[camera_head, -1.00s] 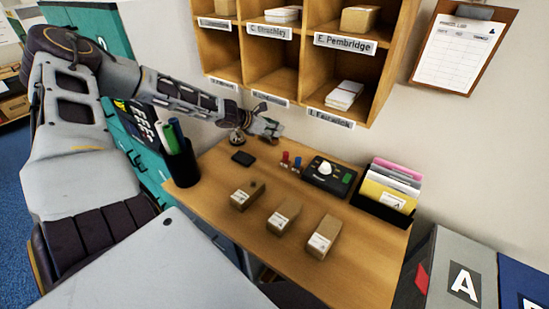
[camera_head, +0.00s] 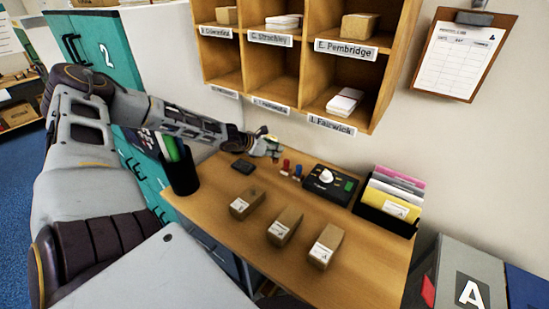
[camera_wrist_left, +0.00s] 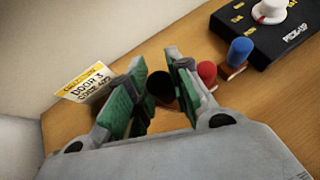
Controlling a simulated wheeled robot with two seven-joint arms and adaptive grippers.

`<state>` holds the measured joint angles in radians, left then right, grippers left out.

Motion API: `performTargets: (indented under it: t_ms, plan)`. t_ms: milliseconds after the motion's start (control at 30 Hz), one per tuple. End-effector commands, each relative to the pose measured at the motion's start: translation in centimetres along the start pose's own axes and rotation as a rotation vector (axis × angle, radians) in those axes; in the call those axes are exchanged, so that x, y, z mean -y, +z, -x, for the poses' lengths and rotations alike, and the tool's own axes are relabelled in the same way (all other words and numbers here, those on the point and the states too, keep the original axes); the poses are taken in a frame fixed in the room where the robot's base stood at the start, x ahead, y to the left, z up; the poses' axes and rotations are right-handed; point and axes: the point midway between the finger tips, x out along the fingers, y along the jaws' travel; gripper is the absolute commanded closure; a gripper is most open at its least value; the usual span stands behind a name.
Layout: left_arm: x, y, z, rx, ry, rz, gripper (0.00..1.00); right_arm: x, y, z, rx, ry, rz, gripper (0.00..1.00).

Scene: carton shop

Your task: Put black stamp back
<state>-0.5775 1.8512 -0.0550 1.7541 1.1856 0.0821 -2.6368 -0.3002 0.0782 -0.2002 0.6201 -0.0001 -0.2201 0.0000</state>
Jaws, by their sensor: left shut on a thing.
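My left gripper (camera_head: 274,150) is low over the back of the desk, beside the other stamps. In the left wrist view its green-padded fingers (camera_wrist_left: 158,72) are shut on the black stamp (camera_wrist_left: 161,86), whose rounded dark handle shows between them. Its base is hidden, so I cannot tell whether it touches the desk. The red stamp (camera_head: 285,165) and the blue stamp (camera_head: 297,171) stand just right of the gripper. They also show in the left wrist view, red (camera_wrist_left: 207,73) nearer the fingers and blue (camera_wrist_left: 240,52) beyond. My right gripper is out of view.
A black pick-up box with a white knob (camera_head: 328,179) stands right of the stamps. A black pad (camera_head: 243,167) lies left. Several small cartons (camera_head: 284,226) are in front. A pen cup (camera_head: 182,177) stands at the left edge, pigeonholes (camera_head: 300,60) above. A yellow note (camera_wrist_left: 85,82) is near the fingers.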

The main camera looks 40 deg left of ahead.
Motion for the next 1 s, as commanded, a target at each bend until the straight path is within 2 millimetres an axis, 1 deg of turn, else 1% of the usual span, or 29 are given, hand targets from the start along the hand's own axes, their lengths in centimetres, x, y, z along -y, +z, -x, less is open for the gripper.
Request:
performTargets:
  t_ms: [367,833,1000]
  plan:
    - [0.0,-0.2,-0.1,0.000,0.000,0.000,0.95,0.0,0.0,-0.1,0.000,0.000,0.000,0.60]
    - [0.0,-2.7,-1.8,-0.001,0.001,0.001,0.95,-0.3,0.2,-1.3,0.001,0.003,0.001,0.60]
    - [0.0,-3.0,-2.1,0.001,0.001,0.000,0.95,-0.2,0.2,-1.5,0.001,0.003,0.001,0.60]
